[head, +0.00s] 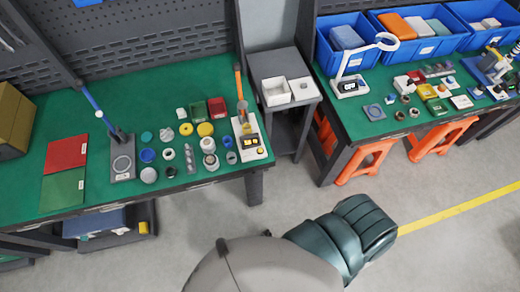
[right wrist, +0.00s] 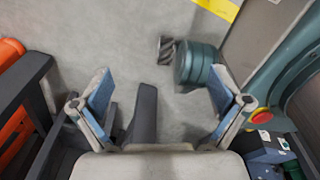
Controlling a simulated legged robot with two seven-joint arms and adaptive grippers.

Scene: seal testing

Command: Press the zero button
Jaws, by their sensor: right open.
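The zero button itself is too small to make out in the head view. A second white device with a small dark display (head: 350,87) and a ring-headed arm stands on the right bench. I cannot tell which one bears the zero button. My right gripper (right wrist: 160,84) is open and empty in the right wrist view, over bare floor and away from both devices. My left gripper is not in view.
The left bench (head: 65,130) holds red and green mats (head: 66,153), a grey stand (head: 122,160) and several caps and rings. A dark side table with white bins (head: 276,91) stands between the benches. Orange stools (head: 365,160) sit under the right bench.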

